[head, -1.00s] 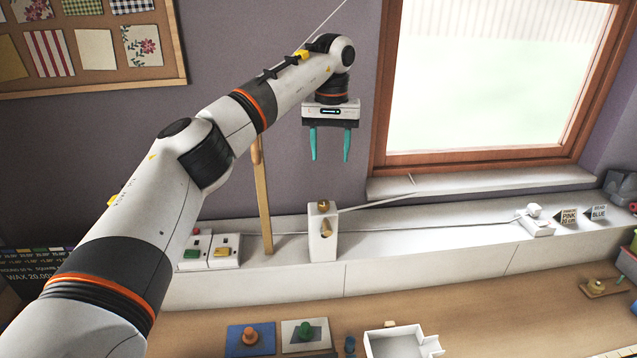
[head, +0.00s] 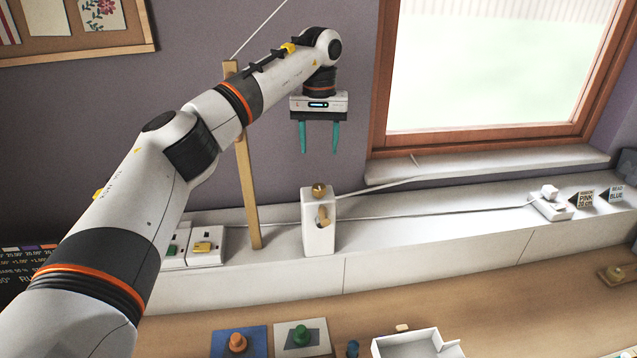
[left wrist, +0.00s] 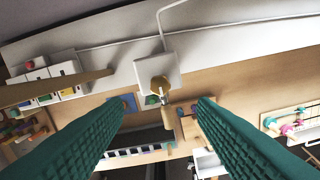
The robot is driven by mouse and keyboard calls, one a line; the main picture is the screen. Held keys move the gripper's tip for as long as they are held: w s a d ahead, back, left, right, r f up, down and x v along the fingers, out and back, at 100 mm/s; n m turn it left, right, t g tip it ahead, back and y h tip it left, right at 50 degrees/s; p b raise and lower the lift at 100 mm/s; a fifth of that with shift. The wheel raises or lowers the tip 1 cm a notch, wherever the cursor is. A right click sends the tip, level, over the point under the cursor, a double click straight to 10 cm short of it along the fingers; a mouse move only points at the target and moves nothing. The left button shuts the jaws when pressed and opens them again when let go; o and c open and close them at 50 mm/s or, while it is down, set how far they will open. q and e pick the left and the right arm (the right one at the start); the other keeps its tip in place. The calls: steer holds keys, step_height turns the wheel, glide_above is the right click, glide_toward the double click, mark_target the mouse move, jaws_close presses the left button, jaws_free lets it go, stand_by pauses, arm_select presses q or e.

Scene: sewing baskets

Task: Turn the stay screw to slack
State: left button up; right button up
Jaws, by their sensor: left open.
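A white upright block (head: 318,232) stands on the white ledge and carries a brass knob (head: 319,190) on top, which looks like the stay screw. A tan peg-like lever (head: 323,216) sits on its front face. My left gripper (head: 319,152) is open and empty, fingers pointing down, above the brass knob and apart from it. In the left wrist view the knob (left wrist: 160,84) shows between the two teal fingers (left wrist: 162,108), beyond their tips, with the white block (left wrist: 150,68) under it. My right gripper is not in view.
A wooden post (head: 247,190) stands left of the block, close to my arm. A white rod (head: 385,188) runs from the block toward the window sill (head: 480,165), and a cord (head: 440,212) runs along the ledge. Switch plates (head: 205,246) sit left. A white tray (head: 408,345) is on the table.

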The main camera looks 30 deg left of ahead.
mark_target(319, 186)
arm_select(q)
step_height(319, 186, down, 10)
steer(key=p, duration=0.3)
steer(key=shift+s+f, duration=0.15)
steer(key=shift+f, duration=0.05)
steer(key=shift+d, duration=0.1)
steer(key=c, duration=1)
